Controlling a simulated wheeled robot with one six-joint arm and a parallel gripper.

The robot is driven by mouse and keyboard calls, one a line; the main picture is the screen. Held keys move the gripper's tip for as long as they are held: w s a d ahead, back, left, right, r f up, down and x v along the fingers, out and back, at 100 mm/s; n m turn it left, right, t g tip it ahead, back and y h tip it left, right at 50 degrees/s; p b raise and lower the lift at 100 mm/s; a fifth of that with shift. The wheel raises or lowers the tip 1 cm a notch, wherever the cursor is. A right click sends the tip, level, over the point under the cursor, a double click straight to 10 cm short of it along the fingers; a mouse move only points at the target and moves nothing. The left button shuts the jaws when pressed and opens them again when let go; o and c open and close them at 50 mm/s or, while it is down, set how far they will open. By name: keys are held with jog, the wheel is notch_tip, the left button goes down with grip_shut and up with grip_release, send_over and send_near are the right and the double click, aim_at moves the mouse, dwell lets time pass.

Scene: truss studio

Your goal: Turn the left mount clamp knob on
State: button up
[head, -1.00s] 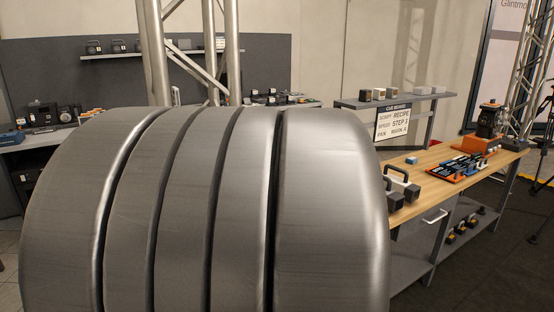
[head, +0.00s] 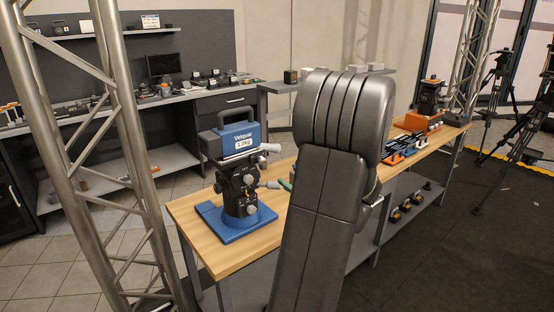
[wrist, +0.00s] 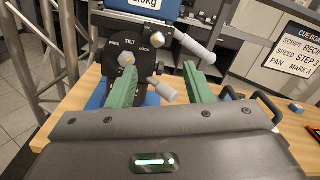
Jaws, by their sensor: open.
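The left mount (head: 240,188) is a dark head on a blue base at the near left end of the wooden bench, with a blue weight block (head: 237,139) on top. A grey lever (wrist: 196,49) angles out upper right, and a lower lever (wrist: 160,89) lies between my fingers. I cannot read which one is the clamp knob. My gripper (wrist: 160,72) is open, its green fingers in front of the mount. In the head view my arm hides most of it.
A metal truss (head: 120,150) rises left of the bench. A black handled object (wrist: 262,104) sits right of my gripper.

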aim_at(263, 161)
jog(key=p+x, duration=0.2)
jog(key=x, duration=1.1)
jog(key=shift+a, duration=0.3)
jog(key=c, duration=1)
